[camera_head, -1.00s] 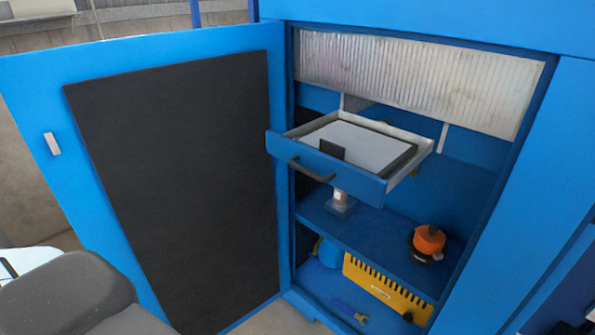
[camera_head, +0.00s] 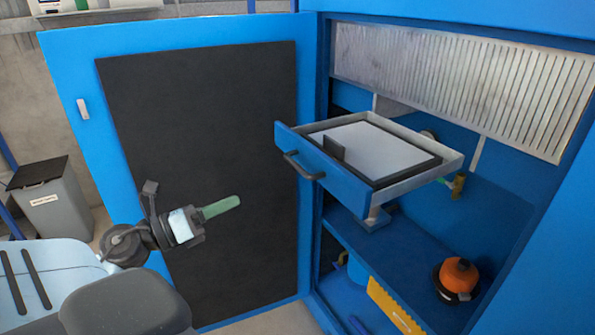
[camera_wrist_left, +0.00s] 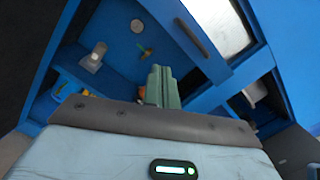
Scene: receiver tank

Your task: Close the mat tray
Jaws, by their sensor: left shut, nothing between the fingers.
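The mat tray (camera_head: 347,187) is a drawer with a blue front, a dark bar handle (camera_head: 303,166) and pale side walls. It stands pulled out of the blue cabinet and holds a white sheet in a dark frame. My left gripper (camera_head: 232,203) has green fingers, shut and empty. It is in front of the open door, left of the tray and lower in the picture, apart from it. In the left wrist view the shut fingers (camera_wrist_left: 160,84) point toward the cabinet inside, with the tray handle (camera_wrist_left: 192,38) at upper right. My right gripper is not in view.
The cabinet door (camera_head: 200,180) with its dark panel stands wide open on the left. Below the tray, a shelf holds an orange and black object (camera_head: 458,278); a yellow part (camera_head: 396,306) is lower. A grey bin (camera_head: 50,200) stands at far left.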

